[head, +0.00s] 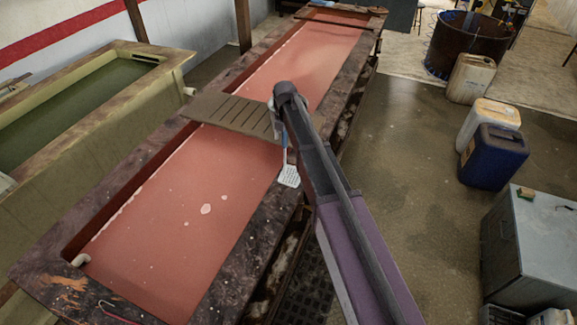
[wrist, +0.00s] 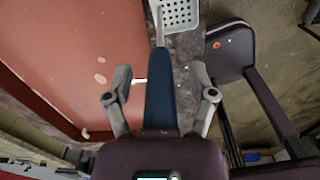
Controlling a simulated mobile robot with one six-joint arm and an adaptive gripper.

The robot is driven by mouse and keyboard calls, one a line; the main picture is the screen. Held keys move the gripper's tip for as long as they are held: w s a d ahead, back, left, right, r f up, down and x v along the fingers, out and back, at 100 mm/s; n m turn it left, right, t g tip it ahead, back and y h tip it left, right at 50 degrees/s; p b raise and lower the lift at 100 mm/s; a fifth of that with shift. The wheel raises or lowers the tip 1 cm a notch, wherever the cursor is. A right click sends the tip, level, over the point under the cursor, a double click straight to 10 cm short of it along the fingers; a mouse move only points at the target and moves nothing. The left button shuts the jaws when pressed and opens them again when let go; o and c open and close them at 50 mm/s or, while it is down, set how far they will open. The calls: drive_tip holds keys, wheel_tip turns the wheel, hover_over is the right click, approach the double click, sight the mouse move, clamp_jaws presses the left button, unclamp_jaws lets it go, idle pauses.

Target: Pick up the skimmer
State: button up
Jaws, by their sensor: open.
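The skimmer has a white perforated head (head: 289,176) and a blue handle. In the head view it is at the right rim of the red-filled trough (head: 60,278), and my arm hides part of it. In the wrist view the head (wrist: 180,14) is at the top, and the blue handle (wrist: 160,98) runs down between my fingers. My gripper (wrist: 163,97) is open, with one finger on each side of the handle and a visible gap on both sides. In the head view my gripper (head: 279,112) is mostly hidden at the arm's far end.
A slotted wooden board (head: 232,113) lies across the trough, beside my gripper. A second tank (head: 165,75) with green liquid stands at left. Blue (head: 492,158) and white (head: 487,118) jerrycans and a grey cabinet (head: 535,245) stand at right. The floor between is clear.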

clamp_jaws()
drive_tip(key=shift+r, duration=0.15)
idle(0.4)
wheel_tip(320, 180, up, 3)
drive_tip(key=p, duration=0.3)
drive_tip(key=s+a+r+p, duration=0.1)
drive_tip(key=s+a, duration=0.2)
drive_tip(key=s, duration=0.4)
drive_tip(key=s+a+p, duration=0.1)
drive_tip(key=s+a, duration=0.2)
drive_tip(key=s, duration=0.4)
drive_tip(key=shift+s+a+r, duration=0.25)
drive_tip(key=shift+s+r, duration=0.1)
drive_tip(key=shift+r, duration=0.15)
drive_tip(key=shift+r+p, duration=1.35)
drive_tip(key=shift+p, duration=0.2)
